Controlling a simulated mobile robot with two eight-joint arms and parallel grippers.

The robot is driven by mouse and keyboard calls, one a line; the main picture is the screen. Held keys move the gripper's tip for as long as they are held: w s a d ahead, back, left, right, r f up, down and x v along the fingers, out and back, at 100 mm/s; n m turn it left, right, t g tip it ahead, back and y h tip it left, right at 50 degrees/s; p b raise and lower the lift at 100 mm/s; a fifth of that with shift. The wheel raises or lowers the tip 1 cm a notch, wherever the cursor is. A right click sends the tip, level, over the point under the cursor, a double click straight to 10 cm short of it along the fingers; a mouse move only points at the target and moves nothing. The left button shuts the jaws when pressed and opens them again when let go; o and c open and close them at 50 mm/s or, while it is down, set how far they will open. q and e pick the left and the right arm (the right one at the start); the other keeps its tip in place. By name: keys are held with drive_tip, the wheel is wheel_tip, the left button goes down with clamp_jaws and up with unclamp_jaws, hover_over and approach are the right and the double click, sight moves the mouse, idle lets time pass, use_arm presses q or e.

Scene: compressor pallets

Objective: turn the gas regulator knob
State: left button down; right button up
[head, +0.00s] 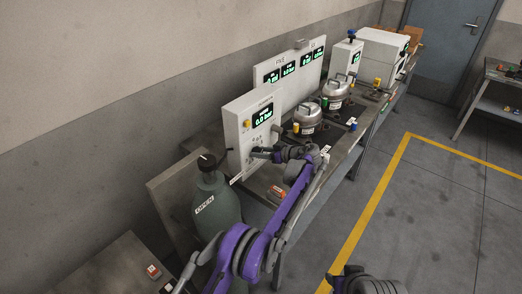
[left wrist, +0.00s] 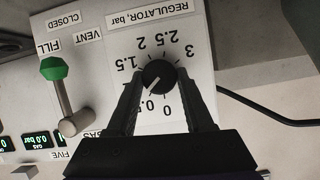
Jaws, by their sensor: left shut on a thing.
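The black regulator knob (left wrist: 158,76) sits on a white panel (left wrist: 228,21) in the left wrist view, ringed by an upside-down scale in bar. Its white mark points to the lower left, near the 0.5 figure, which is partly hidden. My left gripper (left wrist: 159,78) has one finger on each side of the knob and is shut on it. In the head view my left gripper (head: 262,153) is at the front of the white panel with the display (head: 263,116); the knob is hidden there.
A green lever (left wrist: 54,70) labelled fill and vent is beside the scale. In the head view a green gas cylinder (head: 214,205) labelled open stands left of my left arm. Metal pots (head: 307,118) stand on the bench behind the gripper. The floor at right is clear.

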use_arm(q)
drive_tip(key=shift+d+m, duration=0.1)
drive_tip(key=shift+m, duration=0.4)
drive_tip(key=shift+g, duration=0.3)
drive_tip(key=shift+c, duration=1.4)
unclamp_jaws()
drive_tip(key=shift+d, duration=0.1)
drive_tip(key=v, duration=1)
drive_tip(key=shift+d, duration=0.3)
drive_tip(key=shift+s, duration=0.1)
